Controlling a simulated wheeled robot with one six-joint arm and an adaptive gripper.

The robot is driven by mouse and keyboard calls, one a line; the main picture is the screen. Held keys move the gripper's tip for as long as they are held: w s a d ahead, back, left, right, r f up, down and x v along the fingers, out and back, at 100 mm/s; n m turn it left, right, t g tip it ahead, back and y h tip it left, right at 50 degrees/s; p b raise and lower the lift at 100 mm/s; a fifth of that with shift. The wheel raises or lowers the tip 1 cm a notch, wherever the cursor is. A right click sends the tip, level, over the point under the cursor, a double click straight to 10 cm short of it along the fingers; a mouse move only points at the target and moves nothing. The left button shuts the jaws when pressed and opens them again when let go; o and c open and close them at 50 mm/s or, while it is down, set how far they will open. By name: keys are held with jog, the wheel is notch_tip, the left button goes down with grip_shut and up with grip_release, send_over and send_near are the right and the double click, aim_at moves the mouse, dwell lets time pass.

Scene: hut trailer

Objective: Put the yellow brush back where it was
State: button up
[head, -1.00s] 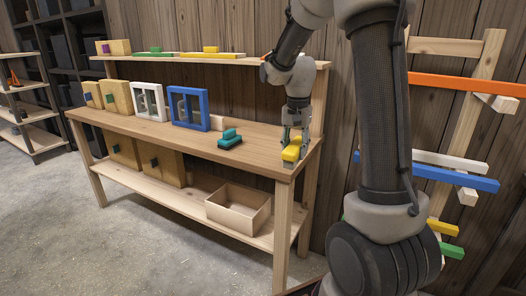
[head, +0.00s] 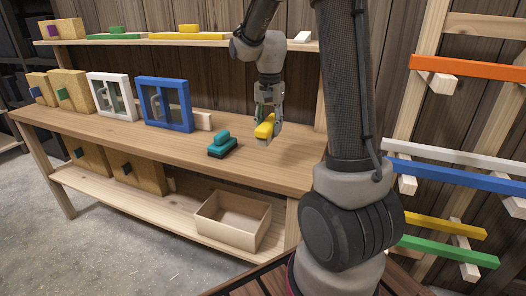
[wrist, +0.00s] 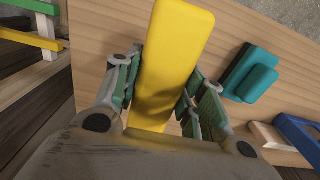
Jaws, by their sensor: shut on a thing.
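The yellow brush (head: 265,127) is held in my gripper (head: 268,114) near the right end of the wooden bench (head: 290,172). It has a yellow top and a pale underside. In the wrist view the brush (wrist: 172,58) is a long yellow block between the green-grey fingers, which are shut on it, with the bench top behind. I cannot tell how high above the bench it is. A teal brush (head: 222,144) lies on the bench to its left, apart from it; it also shows in the wrist view (wrist: 250,75).
A blue-framed window (head: 165,104) and a white-framed one (head: 112,97) stand farther left on the bench. Green, yellow and white pieces lie on the upper shelf (head: 215,43). An open box (head: 232,220) sits below. Coloured bars on a rack (head: 450,180) stand at right.

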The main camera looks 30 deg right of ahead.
aim_at(269, 122)
notch_tip(269, 122, down, 8)
jog(key=shift+s+f, duration=0.1)
jog(key=shift+f, duration=0.15)
jog(key=shift+f, duration=0.1)
jog(key=o, duration=1.1)
jog(key=shift+c, duration=0.2)
notch_tip(269, 122, up, 12)
jog(key=shift+f, duration=0.15)
jog(key=s+a+r+n+t, duration=0.1)
jog(key=s+r+n, duration=0.1)
jog(key=s, duration=0.5)
jog(key=s+a+r+n+t, duration=0.1)
jog(key=s+a+r+n, duration=0.1)
jog(key=s+n, duration=0.3)
jog(key=s+a+r+n+t, duration=0.2)
jog(key=s+r+n, duration=0.1)
jog(key=s, duration=0.8)
jog(key=shift+s+r, duration=0.25)
jog(key=shift+r, duration=0.05)
